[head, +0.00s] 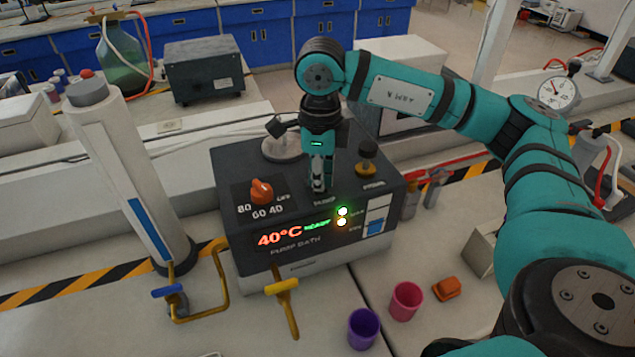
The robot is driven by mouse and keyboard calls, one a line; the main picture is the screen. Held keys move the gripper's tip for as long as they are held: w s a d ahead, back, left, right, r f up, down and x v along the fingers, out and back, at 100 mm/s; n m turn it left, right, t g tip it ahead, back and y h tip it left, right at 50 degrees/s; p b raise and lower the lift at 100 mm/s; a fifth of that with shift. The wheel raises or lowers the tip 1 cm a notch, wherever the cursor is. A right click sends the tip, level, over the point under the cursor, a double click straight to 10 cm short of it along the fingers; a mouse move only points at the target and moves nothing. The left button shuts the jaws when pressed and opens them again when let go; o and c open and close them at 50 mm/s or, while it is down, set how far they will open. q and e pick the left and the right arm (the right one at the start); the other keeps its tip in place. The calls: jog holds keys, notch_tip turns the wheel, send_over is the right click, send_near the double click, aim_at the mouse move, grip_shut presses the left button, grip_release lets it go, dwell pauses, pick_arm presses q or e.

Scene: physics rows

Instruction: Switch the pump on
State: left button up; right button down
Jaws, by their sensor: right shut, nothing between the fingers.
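The pump bath (300,256) is a dark grey box with a pale base on the bench. Its front shows a red "40°C" readout (280,236), smaller green text and two lit lamps (342,216). An orange knob (261,190) with a dial scale sits at the top left. A black knob with a brass base (366,168) stands at the right. My right gripper (318,189) points down, shut and empty, at the top just behind the pump label (324,201). It hides whatever control is under it; I cannot tell if it touches. My left gripper is not in view.
A tall white cylinder (130,170) stands left of the bath. Yellow pipework with a blue handle (168,291) and a yellow tap (285,290) are in front. A purple cup (363,329), a pink cup (405,301) and an orange block (446,288) stand front right.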

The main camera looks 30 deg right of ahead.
jog(key=shift+r+p, duration=0.7)
jog(key=shift+r, duration=0.15)
jog(key=shift+r+p, duration=1.45)
jog(key=shift+r, duration=1.1)
